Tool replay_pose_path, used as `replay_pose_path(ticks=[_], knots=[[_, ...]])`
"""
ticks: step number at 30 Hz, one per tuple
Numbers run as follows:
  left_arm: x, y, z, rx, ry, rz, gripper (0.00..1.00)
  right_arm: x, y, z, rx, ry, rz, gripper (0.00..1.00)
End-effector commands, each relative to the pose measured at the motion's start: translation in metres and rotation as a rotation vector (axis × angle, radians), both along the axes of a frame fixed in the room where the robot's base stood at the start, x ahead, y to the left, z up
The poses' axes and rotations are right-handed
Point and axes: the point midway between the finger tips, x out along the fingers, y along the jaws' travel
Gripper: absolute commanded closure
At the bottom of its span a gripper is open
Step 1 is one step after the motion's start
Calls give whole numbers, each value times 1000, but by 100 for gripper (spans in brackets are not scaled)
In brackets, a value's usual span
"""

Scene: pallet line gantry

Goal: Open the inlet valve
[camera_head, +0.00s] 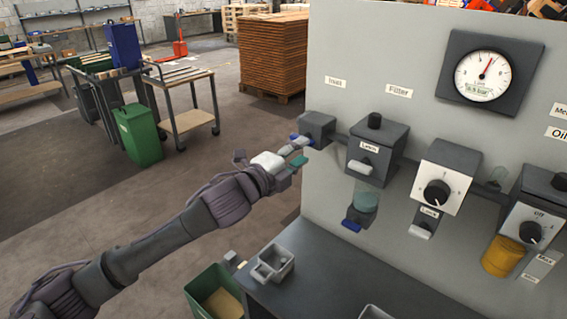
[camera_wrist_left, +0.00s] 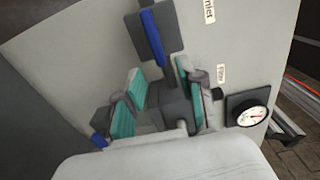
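In the left wrist view the valve block (camera_wrist_left: 168,32) and the long blue lever (camera_wrist_left: 151,38) are at the top. The lever's lower end points toward the gap between my left fingertips (camera_wrist_left: 160,78). The teal-padded fingers are apart, and I see nothing clamped between them. Contact with the lever cannot be told. My right gripper is not in view.
The filter block (camera_head: 378,150) with its glass bowl, a dial block (camera_head: 441,178) and a pressure gauge (camera_head: 488,72) are right of the valve. A dark bench (camera_head: 335,285) with a small grey tray (camera_head: 272,264) lies below. A green bin (camera_head: 214,296) stands beside it.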

Motion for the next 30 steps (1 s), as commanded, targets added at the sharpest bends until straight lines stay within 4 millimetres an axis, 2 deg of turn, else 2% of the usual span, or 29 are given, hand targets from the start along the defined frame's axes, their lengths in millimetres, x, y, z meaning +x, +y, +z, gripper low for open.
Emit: replay_pose_path(ticks=[3, 9, 14, 23, 26, 29, 30], knots=[[-22, 16, -1, 1, 2, 0, 61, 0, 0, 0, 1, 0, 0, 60], [-47, 34, -1, 2, 0, 0, 61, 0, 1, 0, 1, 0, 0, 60], [-54, 39, 0, 1, 0, 0, 61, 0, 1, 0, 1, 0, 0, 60], [-55, 39, -1, -1, 2, 0, 61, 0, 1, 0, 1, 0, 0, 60], [-60, 38, -11, -28, 43, 10, 61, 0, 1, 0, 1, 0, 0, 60], [-72, 36, -36, -110, 159, 51, 61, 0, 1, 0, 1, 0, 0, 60], [-80, 37, -51, -160, 229, 80, 61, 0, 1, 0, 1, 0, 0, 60]])
